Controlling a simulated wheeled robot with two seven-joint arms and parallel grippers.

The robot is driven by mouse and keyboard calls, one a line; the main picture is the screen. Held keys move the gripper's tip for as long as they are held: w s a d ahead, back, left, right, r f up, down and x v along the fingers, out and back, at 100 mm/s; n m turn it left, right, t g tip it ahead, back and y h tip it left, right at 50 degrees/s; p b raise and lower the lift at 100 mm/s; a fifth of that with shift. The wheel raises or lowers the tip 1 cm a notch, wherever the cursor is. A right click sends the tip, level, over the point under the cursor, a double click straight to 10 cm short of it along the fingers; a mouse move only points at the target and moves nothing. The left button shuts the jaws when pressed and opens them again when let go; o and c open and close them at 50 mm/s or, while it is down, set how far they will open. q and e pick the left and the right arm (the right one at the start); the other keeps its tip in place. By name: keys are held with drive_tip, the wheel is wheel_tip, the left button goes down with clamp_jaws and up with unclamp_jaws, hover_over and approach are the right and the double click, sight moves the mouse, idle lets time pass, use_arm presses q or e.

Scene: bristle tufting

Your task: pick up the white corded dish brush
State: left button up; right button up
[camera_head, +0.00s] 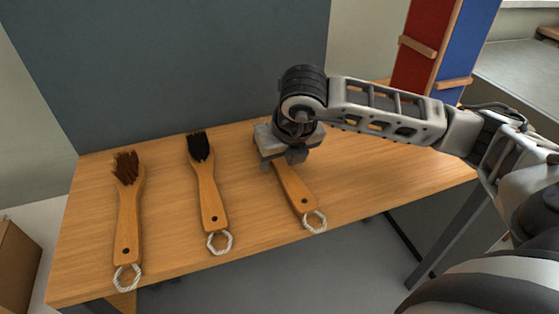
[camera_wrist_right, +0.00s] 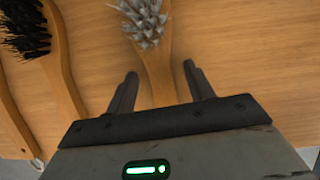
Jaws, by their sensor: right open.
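The white-bristled dish brush (camera_wrist_right: 151,50) shows in the right wrist view, with pale tufts at the top and its wooden handle running down between my fingers. In the head view its handle (camera_head: 294,188) and white cord loop (camera_head: 314,221) show at the table's front edge; its head is hidden behind my right gripper. My right gripper (camera_head: 285,161) is above this brush, pointing down. In the wrist view its open fingers (camera_wrist_right: 155,85) stand on either side of the handle, with gaps on both sides. My left gripper is not in view.
A black-bristled brush (camera_head: 207,185) and a brown-bristled brush (camera_head: 128,210), both with white cord loops, lie to the left on the wooden table (camera_head: 80,240). A grey panel (camera_head: 180,70) stands behind. A red and blue board (camera_head: 440,50) stands at the back right.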

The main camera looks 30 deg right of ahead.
drive_tip(key=c, duration=1.1)
